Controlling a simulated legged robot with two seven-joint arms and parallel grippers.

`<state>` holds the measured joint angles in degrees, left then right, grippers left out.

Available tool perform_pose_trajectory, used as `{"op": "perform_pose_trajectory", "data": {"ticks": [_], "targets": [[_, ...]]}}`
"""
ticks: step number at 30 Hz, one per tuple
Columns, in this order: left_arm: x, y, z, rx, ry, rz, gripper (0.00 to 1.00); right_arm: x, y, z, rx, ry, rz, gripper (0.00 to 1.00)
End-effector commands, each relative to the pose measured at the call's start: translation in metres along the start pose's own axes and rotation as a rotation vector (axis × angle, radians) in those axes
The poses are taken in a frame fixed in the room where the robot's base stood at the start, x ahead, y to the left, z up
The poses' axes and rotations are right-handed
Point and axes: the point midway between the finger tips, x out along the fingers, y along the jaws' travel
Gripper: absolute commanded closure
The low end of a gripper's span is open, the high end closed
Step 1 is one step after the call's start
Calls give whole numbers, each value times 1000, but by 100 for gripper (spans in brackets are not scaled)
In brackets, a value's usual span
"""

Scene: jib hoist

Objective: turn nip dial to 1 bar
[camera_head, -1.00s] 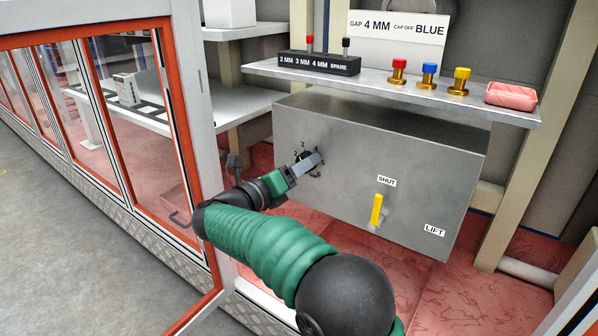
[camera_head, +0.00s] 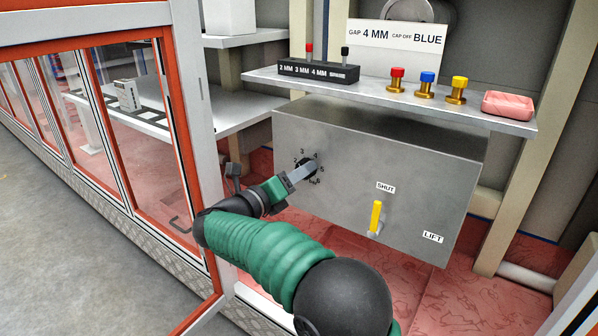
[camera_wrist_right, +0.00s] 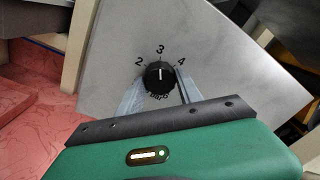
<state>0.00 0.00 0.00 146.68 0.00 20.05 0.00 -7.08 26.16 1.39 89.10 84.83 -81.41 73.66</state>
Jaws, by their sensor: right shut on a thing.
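The nip dial (camera_wrist_right: 160,76) is a small black round knob on the front of a grey metal box (camera_head: 365,175). Its white mark points up at the 3 in the right wrist view, with 2 to its left and 4 to its right. Lettering below the knob is partly hidden. My right gripper (camera_wrist_right: 158,88) is shut on the dial, one grey finger on each side. In the head view the dial (camera_head: 309,164) is partly covered by my right gripper (camera_head: 304,170). My left gripper is out of view.
A yellow lever (camera_head: 376,216) stands by a SHUT label on the box. The shelf (camera_head: 460,112) above holds a labelled black block (camera_head: 318,73), red, blue and yellow capped brass pieces and a pink block (camera_head: 509,103). An orange-framed glass door (camera_head: 172,140) stands left of my arm.

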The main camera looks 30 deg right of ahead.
Motion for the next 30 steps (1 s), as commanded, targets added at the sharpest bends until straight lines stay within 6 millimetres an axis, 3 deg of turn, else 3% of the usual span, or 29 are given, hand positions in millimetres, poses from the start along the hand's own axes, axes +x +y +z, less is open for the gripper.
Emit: {"op": "perform_pose_trajectory", "data": {"ticks": [30], "targets": [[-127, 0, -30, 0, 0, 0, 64, -2, -1, 3, -900, -55, -31, 98]]}}
